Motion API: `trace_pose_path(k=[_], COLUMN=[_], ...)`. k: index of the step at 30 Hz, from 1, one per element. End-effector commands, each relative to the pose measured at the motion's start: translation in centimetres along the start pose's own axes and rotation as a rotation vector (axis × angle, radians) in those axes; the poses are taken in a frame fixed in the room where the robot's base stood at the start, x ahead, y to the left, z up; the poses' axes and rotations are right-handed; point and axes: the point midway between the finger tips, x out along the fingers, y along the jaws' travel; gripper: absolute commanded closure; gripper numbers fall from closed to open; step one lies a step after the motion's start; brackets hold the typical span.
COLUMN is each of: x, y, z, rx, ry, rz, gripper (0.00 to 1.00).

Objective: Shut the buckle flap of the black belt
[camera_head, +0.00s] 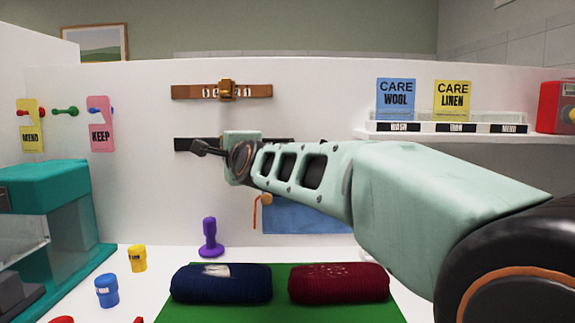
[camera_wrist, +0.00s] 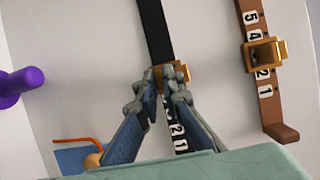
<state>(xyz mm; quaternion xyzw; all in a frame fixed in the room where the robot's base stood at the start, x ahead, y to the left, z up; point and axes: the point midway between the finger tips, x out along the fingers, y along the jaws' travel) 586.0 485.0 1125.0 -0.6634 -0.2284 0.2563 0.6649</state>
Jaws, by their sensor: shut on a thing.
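The black belt (camera_head: 182,145) is fixed flat across the white wall panel, below a brown belt. My arm hides most of it in the head view. In the wrist view the black strap (camera_wrist: 154,30) runs down to a gold buckle (camera_wrist: 184,72), with number labels (camera_wrist: 178,137) past it. My gripper (camera_wrist: 165,84) has its fingertips at the buckle, closed on its flap. The fingers cover much of the buckle, so the flap's angle cannot be told. In the head view my gripper (camera_head: 205,150) is in front of the belt.
The brown belt (camera_head: 190,92) with its gold buckle (camera_head: 226,89) is just above. A shelf (camera_head: 455,127) with care cards is at right. A purple peg (camera_head: 210,240) and two rolled knits (camera_head: 222,284) are below. A blue cloth (camera_head: 300,218) hangs under my arm.

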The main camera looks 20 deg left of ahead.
Motion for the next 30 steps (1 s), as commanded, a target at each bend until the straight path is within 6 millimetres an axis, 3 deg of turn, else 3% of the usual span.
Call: trace_pose_path(k=[1,23,24,27,30], x=[0.09,0.23,0.23,0.23,0.22], y=[0.63,0.20,0.20,0.20,0.21], z=[-0.20,-0.11,-0.12,-0.11,-0.11], rx=[-0.004,-0.022,-0.022,-0.022,-0.022], ry=[0.002,0.000,0.000,0.000,0.000], rz=[-0.009,-0.051,-0.051,-0.051,-0.051], gripper=[1.00,1.00,0.90,0.79,0.75])
